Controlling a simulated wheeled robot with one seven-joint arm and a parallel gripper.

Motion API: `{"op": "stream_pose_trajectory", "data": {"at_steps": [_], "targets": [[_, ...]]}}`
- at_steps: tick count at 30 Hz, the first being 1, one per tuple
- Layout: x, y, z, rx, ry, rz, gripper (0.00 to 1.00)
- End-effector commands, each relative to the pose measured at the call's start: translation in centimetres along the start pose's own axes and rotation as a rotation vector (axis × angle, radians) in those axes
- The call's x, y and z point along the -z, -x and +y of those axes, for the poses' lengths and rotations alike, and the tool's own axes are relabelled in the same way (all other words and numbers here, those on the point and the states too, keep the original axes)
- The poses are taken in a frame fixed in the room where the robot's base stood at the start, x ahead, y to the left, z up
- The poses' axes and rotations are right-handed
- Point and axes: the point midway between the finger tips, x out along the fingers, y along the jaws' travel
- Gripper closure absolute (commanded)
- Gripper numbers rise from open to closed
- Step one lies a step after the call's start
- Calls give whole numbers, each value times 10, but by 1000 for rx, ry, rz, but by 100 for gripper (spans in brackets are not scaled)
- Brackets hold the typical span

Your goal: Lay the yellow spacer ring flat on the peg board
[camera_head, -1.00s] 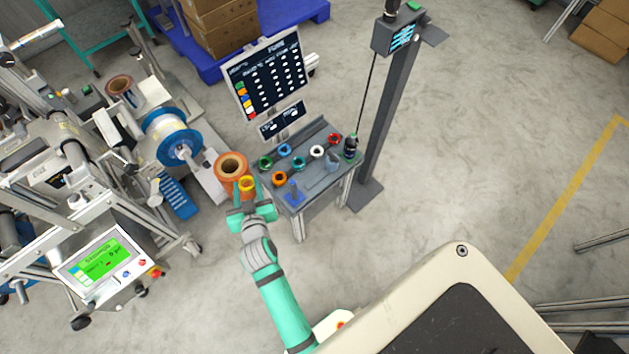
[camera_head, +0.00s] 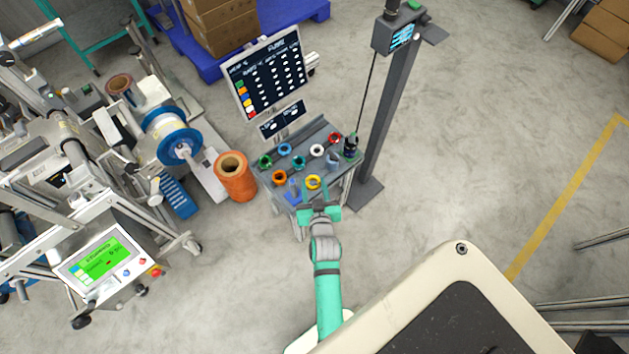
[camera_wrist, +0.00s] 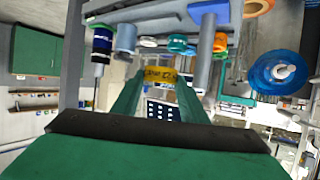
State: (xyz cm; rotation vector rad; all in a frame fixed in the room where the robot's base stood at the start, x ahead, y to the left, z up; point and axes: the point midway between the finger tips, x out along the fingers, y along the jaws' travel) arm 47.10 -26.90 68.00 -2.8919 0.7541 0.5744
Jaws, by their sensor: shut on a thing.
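The yellow spacer ring (camera_head: 313,182) is held between the fingertips of my gripper (camera_head: 314,188) at the front edge of the grey work table. In the wrist view the ring (camera_wrist: 160,77) shows side-on as a yellow band with dark lettering between the two green fingers (camera_wrist: 157,92). Its hole faces up in the head view; its height above the table is hard to judge. A blue base with an upright peg (camera_head: 294,190) stands at the table's front left corner, left of my gripper. I cannot tell for sure whether it is the peg board.
Orange (camera_head: 279,177), green (camera_head: 265,162), blue (camera_head: 285,149), teal (camera_head: 299,162), white (camera_head: 317,151) and red (camera_head: 335,138) rings stand on the table (camera_head: 310,135). A dark bottle (camera_head: 351,147) and grey-blue cylinder (camera_head: 333,160) are at right. An orange reel (camera_head: 236,180) stands left.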

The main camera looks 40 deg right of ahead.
Motion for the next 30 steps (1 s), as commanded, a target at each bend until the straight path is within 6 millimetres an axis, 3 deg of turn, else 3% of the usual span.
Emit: {"op": "stream_pose_trajectory", "data": {"at_steps": [3,10,18,22,30], "targets": [[-6,-27,3,1,-1,0,84],[-27,-65,7,2,0,0,84],[-36,-83,10,1,1,0,84],[-54,-90,8,4,0,-2,84],[-65,-94,10,0,1,1,84]]}}
